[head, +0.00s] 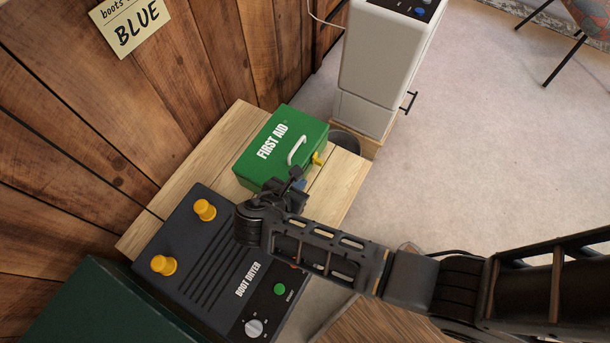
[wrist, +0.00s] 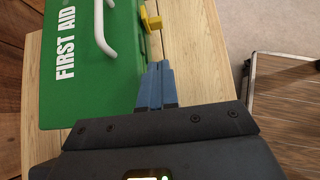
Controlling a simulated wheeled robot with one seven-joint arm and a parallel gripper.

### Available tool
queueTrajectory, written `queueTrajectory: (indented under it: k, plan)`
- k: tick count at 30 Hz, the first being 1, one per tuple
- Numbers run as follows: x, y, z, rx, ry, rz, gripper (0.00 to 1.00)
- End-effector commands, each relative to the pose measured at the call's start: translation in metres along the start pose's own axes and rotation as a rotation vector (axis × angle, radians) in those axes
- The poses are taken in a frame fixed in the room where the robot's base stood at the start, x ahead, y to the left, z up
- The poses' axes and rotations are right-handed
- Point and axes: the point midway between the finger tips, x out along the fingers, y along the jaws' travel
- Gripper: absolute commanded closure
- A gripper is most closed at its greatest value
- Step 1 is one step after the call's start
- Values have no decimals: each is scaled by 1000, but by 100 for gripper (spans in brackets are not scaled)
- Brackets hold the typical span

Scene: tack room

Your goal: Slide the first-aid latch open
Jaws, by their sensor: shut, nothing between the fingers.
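The green first-aid box (head: 303,122) with white lettering and a white handle sits on the wooden bench. Its yellow latch (head: 318,158) is on the side facing right. In the wrist view the box (wrist: 90,95) fills the upper left, and the latch (wrist: 151,20) is at its right edge. My gripper (head: 297,181) is beside the box's near end. In the wrist view its blue fingers (wrist: 157,68) are together and empty, pointing toward the latch, with a small gap before it. I cannot tell whether the fingers touch the box.
A boot dryer (head: 215,235) with orange knobs stands on the bench (head: 335,190) near my arm. A white appliance (head: 380,65) stands beyond the box. A wooden plank wall is on the left. Open carpet (head: 490,140) lies to the right.

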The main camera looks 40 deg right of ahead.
Motion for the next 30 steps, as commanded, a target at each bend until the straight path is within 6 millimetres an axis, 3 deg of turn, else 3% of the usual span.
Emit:
queueTrajectory:
  k: [3, 9, 30]
  plan:
    - [-20, 0, 1, 0, 1, 1, 100]
    - [-37, 0, 0, 0, 0, 0, 100]
    - [-38, -2, 0, 5, 5, 2, 100]
